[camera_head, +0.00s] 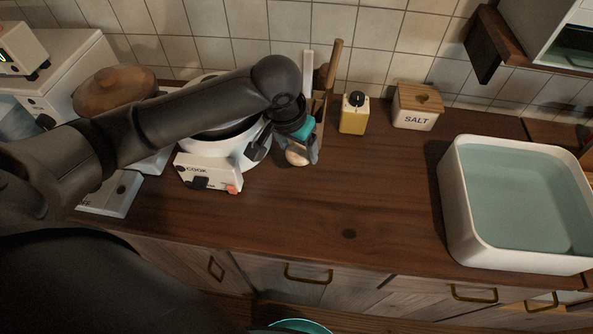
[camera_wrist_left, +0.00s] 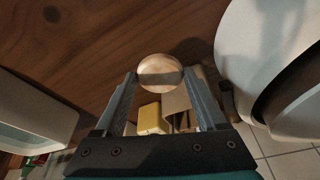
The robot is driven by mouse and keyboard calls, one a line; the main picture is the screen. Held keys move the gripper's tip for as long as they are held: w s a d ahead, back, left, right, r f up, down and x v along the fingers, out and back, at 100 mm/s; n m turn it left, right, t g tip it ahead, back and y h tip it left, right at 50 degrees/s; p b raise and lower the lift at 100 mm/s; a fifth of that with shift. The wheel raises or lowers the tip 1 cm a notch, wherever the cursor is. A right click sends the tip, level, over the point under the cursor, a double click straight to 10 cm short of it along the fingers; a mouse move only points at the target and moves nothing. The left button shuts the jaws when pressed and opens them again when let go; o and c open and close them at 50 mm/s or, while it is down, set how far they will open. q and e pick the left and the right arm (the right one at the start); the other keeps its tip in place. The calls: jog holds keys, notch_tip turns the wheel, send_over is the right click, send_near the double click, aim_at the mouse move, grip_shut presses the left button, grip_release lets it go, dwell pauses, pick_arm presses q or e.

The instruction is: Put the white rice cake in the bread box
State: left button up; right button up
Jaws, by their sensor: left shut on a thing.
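My left gripper (camera_head: 299,154) is shut on a small round pale thing, likely the white rice cake (camera_head: 297,157), above the wooden counter just right of the white cooker. In the left wrist view the rice cake (camera_wrist_left: 160,69) sits between the two fingertips (camera_wrist_left: 161,75), looking whitish-tan with a darker band across it. I cannot pick out a bread box for certain in either view. My right gripper is not in view.
The white cooker (camera_head: 205,174) stands close left of the gripper. A utensil holder (camera_head: 317,108) is just behind it. A yellow bottle (camera_head: 352,120), a SALT box (camera_head: 416,108) and a white water-filled basin (camera_head: 455,200) stand rightward. The counter's middle (camera_head: 350,200) is clear.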

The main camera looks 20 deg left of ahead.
aim_at(296, 155)
pick_arm(q)
notch_tip(296, 155, down, 4)
jog(key=shift+f+b, duration=0.1)
jog(key=shift+b, duration=0.3)
notch_tip(296, 155, down, 4)
jog(key=shift+r+b, duration=0.1)
jog(key=shift+b, duration=0.5)
jog(key=o, duration=1.3)
